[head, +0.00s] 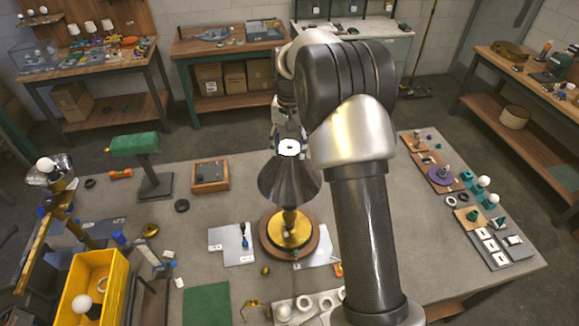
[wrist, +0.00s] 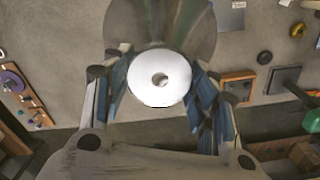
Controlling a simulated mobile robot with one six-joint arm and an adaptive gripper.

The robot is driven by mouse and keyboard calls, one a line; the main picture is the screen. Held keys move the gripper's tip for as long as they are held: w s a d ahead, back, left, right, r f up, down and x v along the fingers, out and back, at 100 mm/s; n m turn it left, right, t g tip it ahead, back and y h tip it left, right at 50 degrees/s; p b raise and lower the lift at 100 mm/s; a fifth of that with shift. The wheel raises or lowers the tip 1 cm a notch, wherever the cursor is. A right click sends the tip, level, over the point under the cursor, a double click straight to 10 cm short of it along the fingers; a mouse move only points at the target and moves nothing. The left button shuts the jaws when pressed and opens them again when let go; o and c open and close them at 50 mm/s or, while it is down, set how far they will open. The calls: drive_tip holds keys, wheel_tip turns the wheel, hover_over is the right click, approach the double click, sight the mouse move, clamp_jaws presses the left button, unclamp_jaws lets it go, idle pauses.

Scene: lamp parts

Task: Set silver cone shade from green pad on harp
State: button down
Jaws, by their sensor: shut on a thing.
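The silver cone shade (head: 290,183) hangs upright, wide end down, below my gripper (head: 288,138) in the head view. My gripper is shut on its top by the white cap (head: 288,148). In the wrist view the white cap (wrist: 160,92) sits between the blue finger pads of my gripper (wrist: 162,78), with the shade's cone (wrist: 170,22) behind it. The shade is over the brass lamp base (head: 289,236), which stands on a round wooden disc (head: 268,248). The harp is hidden, so I cannot tell whether the shade touches it. The green pad (head: 207,304) is bare.
A green-shaded desk lamp (head: 136,143) and a small wooden tray (head: 209,177) stand left of the base. A yellow bin (head: 95,288) is at the front left. Trays of small parts (head: 490,245) line the right edge. White rings (head: 305,303) lie in front.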

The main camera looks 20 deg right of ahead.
drive_tip(key=shift+f+b, duration=0.6)
drive_tip(key=shift+f, duration=0.75)
drive_tip(key=shift+f+b, duration=0.8)
drive_tip(key=shift+f, duration=0.5)
drive_tip(key=shift+f+b, duration=0.35)
drive_tip(key=shift+f, duration=0.45)
idle(0.6)
idle(0.4)
drive_tip(key=c, duration=0.6)
unclamp_jaws()
drive_tip(key=shift+o, duration=0.2)
wheel_tip(320, 180, up, 12)
